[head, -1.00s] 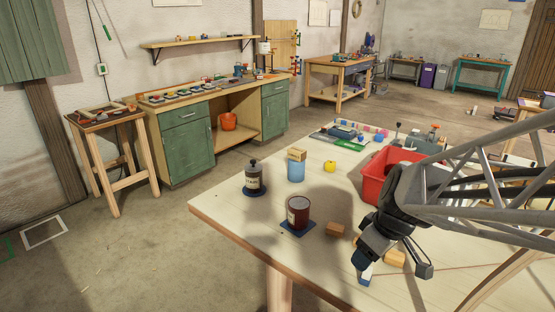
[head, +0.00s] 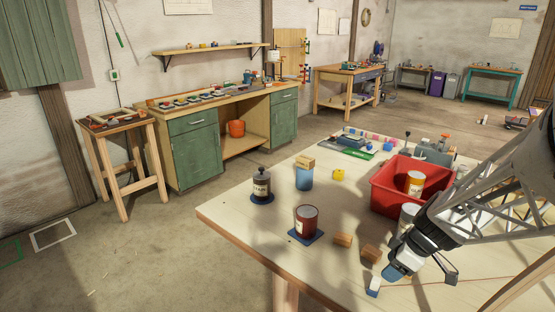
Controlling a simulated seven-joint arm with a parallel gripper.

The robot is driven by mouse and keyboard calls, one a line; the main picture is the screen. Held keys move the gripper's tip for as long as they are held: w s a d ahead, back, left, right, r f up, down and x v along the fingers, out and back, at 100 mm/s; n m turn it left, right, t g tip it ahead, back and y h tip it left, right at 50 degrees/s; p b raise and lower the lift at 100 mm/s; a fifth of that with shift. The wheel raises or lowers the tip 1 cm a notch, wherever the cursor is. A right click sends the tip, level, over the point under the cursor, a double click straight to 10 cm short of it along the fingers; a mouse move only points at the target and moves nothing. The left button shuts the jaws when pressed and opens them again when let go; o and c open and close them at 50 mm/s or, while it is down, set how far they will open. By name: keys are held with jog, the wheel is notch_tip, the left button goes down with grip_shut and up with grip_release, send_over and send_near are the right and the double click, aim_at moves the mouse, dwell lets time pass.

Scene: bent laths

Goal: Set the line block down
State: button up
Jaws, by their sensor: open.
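Several small blocks are in the head view, and I cannot tell by looks which is the line block. A blue and white block (head: 374,286) stands on the table near the front edge, just left of my gripper. Two plain wooden blocks, one (head: 342,240) and another (head: 370,253), lie on the table behind it. A further wooden block (head: 304,162) rests on top of a blue cup (head: 304,180). My gripper (head: 422,276) is open, its fingers spread low over the table, with no block seen between them. Its arm hides part of the table.
A red bin (head: 383,196) holds a labelled tin (head: 414,184); another pale tin (head: 407,217) stands before it, partly hidden. A dark red tin (head: 306,221) and a dark bottle (head: 261,188) stand on blue mats. The table's left front is clear.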

aim_at(377, 279)
jog(key=shift+x, duration=1.3)
jog(key=shift+x, duration=2.6)
jog(key=shift+s, duration=0.1)
grip_shut()
jog(key=shift+r, duration=0.1)
